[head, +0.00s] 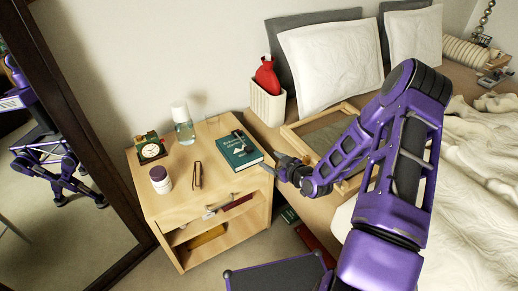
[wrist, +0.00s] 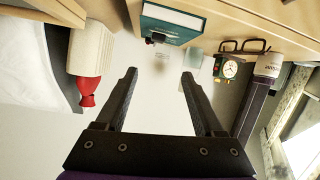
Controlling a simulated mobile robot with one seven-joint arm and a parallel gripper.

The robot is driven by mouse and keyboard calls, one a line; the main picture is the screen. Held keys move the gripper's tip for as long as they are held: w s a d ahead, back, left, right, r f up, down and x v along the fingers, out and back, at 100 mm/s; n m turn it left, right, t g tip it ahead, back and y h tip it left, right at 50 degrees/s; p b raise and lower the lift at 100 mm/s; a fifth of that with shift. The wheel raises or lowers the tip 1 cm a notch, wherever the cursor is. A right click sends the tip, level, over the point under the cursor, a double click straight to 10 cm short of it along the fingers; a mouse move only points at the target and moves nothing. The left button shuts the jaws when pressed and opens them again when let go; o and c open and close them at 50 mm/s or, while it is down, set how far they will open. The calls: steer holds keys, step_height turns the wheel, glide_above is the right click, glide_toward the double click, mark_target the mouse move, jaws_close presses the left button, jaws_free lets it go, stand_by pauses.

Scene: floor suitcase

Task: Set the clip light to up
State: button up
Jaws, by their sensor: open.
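A small dark object, apparently the clip light (head: 238,134), sits at the far edge of the teal book (head: 240,153) on the nightstand. In the wrist view the clip light (wrist: 157,38) shows as a dark shape at the book's edge, just beyond the fingertips; its tilt is too small to tell. The teal book (wrist: 172,20) lies flat. My gripper (head: 278,164) is beside the nightstand's right edge, close to the book and apart from it. In the wrist view my gripper (wrist: 159,74) is open with nothing between its fingers.
The wooden nightstand (head: 178,205) also holds glasses (head: 197,176), a jar (head: 160,180), a clock (head: 151,150) and a clear bottle (head: 183,125). The bed (head: 465,150) is right, a mirror left.

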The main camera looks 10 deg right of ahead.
mark_target(250, 149)
steer(key=w+a+f, duration=0.1)
steer(key=w+f, duration=0.1)
steer(key=w, duration=0.2)
steer(key=w+a+f+m+b, duration=0.1)
steer(key=w+a+f, duration=0.1)
steer(key=w, duration=0.3)
steer(key=w+a+f+m+b, duration=0.1)
steer(key=w+f, duration=0.2)
steer(key=w, duration=0.1)
steer(key=shift+w+a+f, duration=0.2)
steer(key=shift+w, duration=0.15)
jaws_close()
stand_by(1.2)
